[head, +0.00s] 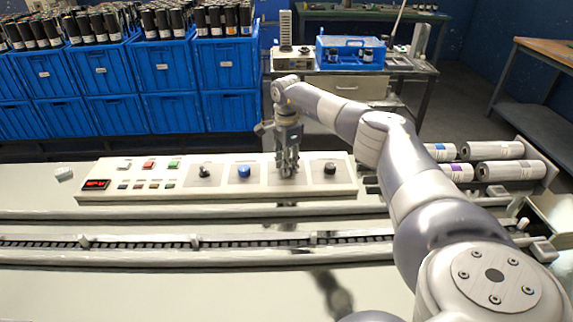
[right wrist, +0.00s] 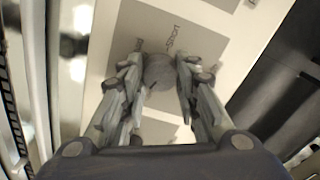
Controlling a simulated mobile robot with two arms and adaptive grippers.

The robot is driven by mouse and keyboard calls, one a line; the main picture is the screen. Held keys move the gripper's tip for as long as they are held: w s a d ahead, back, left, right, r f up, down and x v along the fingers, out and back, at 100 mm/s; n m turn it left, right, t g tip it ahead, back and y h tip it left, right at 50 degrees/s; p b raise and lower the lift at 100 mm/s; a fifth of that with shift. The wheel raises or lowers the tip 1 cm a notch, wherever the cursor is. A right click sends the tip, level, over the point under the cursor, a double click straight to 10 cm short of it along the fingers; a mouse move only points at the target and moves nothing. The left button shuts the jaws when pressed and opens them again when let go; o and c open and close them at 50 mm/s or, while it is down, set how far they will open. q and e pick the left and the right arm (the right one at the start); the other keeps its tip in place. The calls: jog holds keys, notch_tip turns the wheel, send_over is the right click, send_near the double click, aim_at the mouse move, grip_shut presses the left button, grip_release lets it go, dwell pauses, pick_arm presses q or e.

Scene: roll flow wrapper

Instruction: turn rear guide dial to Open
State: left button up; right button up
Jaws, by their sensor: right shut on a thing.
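A cream control panel (head: 130,167) lies on the machine top. My right gripper (head: 287,170) points down at the panel, between a blue knob (head: 244,171) and a black dial (head: 330,168). In the right wrist view my right gripper (right wrist: 160,82) is shut on a round grey dial (right wrist: 158,71), with a finger on each side. I cannot read "Open" or tell which dial is the rear guide dial. My left gripper is not in view.
A black switch (head: 204,173) and several coloured buttons sit left on the panel, with a red display (head: 96,184). A chain conveyor (head: 140,242) runs in front. Film rolls (head: 510,171) lie at the right. Blue crates (head: 165,65) stand behind.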

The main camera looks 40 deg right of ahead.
jog(key=shift+r+n, duration=0.1)
jog(key=shift+n, duration=1.9)
jog(key=o, duration=1.1)
notch_tip(320, 180, up, 12)
jog(key=shift+f, duration=0.1)
